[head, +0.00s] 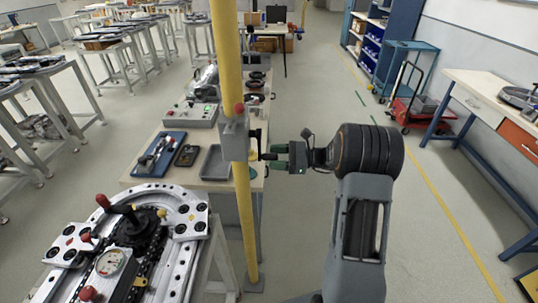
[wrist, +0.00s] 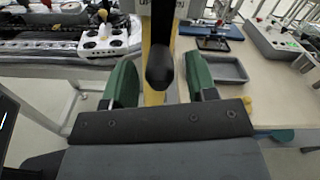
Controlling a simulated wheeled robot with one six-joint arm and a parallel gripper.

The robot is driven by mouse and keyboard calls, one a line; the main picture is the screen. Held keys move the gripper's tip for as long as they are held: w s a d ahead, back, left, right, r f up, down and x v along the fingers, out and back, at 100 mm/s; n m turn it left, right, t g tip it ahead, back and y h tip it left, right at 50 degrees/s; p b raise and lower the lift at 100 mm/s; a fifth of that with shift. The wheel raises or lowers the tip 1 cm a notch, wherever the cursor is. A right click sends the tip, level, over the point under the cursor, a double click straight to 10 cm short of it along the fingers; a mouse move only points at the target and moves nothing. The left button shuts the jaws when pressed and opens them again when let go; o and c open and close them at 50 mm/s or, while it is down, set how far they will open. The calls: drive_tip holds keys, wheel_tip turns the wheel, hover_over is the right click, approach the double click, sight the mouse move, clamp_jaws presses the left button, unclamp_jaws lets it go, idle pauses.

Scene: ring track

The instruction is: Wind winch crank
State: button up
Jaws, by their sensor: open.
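A grey winch box (head: 235,138) is mounted on an upright yellow pole (head: 246,215). Its lower edge shows at the top of the wrist view (wrist: 155,6). The black crank grip (wrist: 160,68) points toward my wrist camera, between the two green fingers. My gripper (head: 270,157) reaches from the right to the winch side of the pole. The fingers stand apart, with visible gaps on both sides of the grip in the wrist view.
A ring track table (head: 190,260) with red-knobbed levers stands at the front left. Behind the pole, a workbench (head: 140,178) holds a blue tray (head: 160,153), a grey tray (head: 215,163) and a control box (head: 190,116).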

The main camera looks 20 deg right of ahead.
drive_tip(key=shift+x, duration=1.15)
clamp_jaws()
